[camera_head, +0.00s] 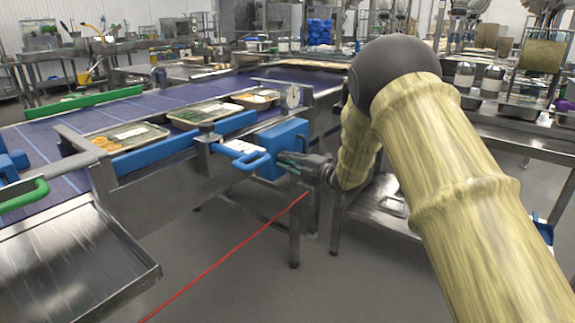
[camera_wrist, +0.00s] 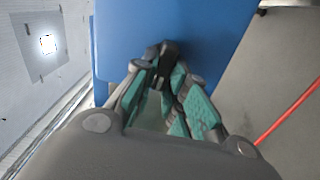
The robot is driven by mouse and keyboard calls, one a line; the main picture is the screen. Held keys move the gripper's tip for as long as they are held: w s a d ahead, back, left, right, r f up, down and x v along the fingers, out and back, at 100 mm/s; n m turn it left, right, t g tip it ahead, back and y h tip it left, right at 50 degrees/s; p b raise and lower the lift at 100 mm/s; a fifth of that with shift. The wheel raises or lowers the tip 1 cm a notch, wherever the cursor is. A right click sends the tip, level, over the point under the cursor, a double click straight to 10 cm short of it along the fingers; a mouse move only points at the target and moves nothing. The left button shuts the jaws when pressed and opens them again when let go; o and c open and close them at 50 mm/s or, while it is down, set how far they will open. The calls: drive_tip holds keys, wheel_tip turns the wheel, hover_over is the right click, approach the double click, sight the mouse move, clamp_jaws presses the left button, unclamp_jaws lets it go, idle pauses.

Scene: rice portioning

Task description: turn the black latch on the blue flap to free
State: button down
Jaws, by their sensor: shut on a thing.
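The blue flap (camera_head: 284,136) is the upright blue panel at the side of the conveyor frame, and it fills the upper middle of the wrist view (camera_wrist: 215,32). My gripper (camera_head: 284,158) reaches its face from the right. In the wrist view my gripper's green-padded fingers (camera_wrist: 165,62) close in on the small black latch (camera_wrist: 168,48) against the flap. The gripper is shut on the latch; the fingers cover much of it, so its angle is hard to tell. In the head view the latch is hidden by the fingers.
A red line (camera_head: 225,257) crosses in front. A steel chute (camera_head: 70,265) is at lower left.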

drive_tip(key=shift+f+n, duration=0.15)
drive_tip(key=shift+n, duration=0.35)
drive_tip(key=c, duration=1.4)
unclamp_jaws()
drive_tip(key=shift+c, duration=0.2)
drive_tip(key=v, duration=1.2)
